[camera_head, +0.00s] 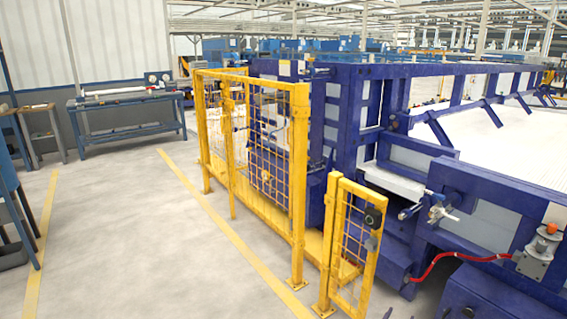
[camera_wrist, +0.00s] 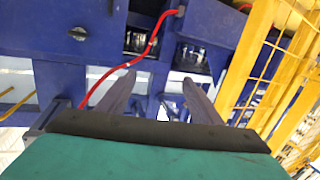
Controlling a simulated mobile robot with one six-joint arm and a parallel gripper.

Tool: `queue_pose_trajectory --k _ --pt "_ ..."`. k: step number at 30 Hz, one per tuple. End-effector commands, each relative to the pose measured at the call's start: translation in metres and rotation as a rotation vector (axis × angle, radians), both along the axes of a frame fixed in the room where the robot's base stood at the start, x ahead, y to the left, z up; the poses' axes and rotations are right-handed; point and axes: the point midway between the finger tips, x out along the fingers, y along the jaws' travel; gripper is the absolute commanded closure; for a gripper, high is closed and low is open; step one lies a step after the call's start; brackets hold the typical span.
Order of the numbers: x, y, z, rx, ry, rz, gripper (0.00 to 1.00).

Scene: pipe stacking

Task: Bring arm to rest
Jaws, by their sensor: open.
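My gripper (camera_wrist: 153,97) shows in the wrist view, with two grey fingers spread apart and nothing between them. Its dark edge and green body fill the bottom of that view. Beyond the fingers is the blue machine frame (camera_wrist: 60,55), with a red hose (camera_wrist: 125,66) running across it. My gripper and arm do not show in the head view.
The large blue machine (camera_head: 345,150) fills the right of the head view, its red hose (camera_head: 440,257) at lower right. A yellow mesh fence (camera_head: 299,180) stands before it. A workbench (camera_head: 125,103) stands at the back left. The grey floor (camera_head: 120,220) between is clear.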

Motion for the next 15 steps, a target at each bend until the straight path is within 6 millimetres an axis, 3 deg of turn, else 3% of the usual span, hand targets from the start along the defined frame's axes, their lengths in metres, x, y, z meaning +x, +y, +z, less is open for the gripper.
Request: queue_pose_trajectory --k 1,8,15 --pt "0.001 0.029 0.008 0.014 0.032 0.054 0.41" --pt "-0.004 0.142 -0.009 0.112 0.216 0.287 0.41" --pt "-0.043 0.239 -0.035 0.224 0.447 0.485 0.41"
